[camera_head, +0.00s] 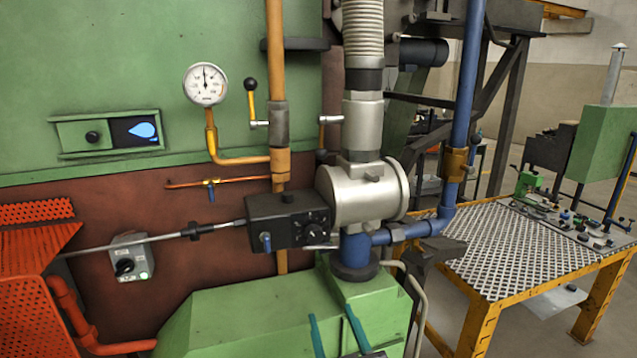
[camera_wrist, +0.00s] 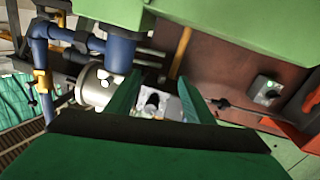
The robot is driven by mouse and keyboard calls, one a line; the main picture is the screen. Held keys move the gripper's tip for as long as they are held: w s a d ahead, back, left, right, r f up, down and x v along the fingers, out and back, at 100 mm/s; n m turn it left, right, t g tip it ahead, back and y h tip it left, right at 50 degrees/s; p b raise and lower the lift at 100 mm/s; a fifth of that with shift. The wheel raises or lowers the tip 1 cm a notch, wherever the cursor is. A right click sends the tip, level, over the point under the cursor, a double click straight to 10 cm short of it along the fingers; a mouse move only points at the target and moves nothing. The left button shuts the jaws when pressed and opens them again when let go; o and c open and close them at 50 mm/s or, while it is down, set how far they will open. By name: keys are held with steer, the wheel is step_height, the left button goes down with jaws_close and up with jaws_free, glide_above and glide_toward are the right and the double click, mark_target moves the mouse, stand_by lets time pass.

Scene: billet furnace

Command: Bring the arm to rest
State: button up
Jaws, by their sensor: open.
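My gripper (camera_head: 332,318) shows at the bottom centre of the head view as two teal fingers, spread apart, in front of the green machine casing (camera_head: 240,318). In the wrist view my gripper (camera_wrist: 160,88) has its two green fingers apart, with nothing held between them. The wrist view looks tilted. Beyond the fingertips is a pale fitting with a dark round part, too blurred to name. Most of the arm is out of view.
A black control box (camera_head: 290,221) and a silver cylinder (camera_head: 362,192) stand behind my gripper. A blue pipe (camera_head: 463,100) rises to their right. A pressure gauge (camera_head: 205,84) is at upper left. A perforated yellow-framed table (camera_head: 510,245) stands right, its near part clear.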

steer(key=s+a+f+m+g+h, duration=0.1)
steer(key=s+f+m+h, duration=0.15)
steer(key=s+f, duration=0.65)
steer(key=s+f+m+h, duration=0.1)
steer(key=s+f+m, duration=0.25)
steer(key=f, duration=0.85)
steer(key=s+a+f+n, duration=0.1)
steer(key=s+f, duration=0.2)
steer(key=s, duration=0.9)
steer(key=s+a+f+n+g, duration=0.1)
steer(key=s+f, duration=0.2)
steer(key=s, duration=1)
steer(key=shift+s+f, duration=0.15)
steer(key=shift+f, duration=0.05)
steer(key=shift+h, duration=0.25)
steer(key=shift+s, duration=0.1)
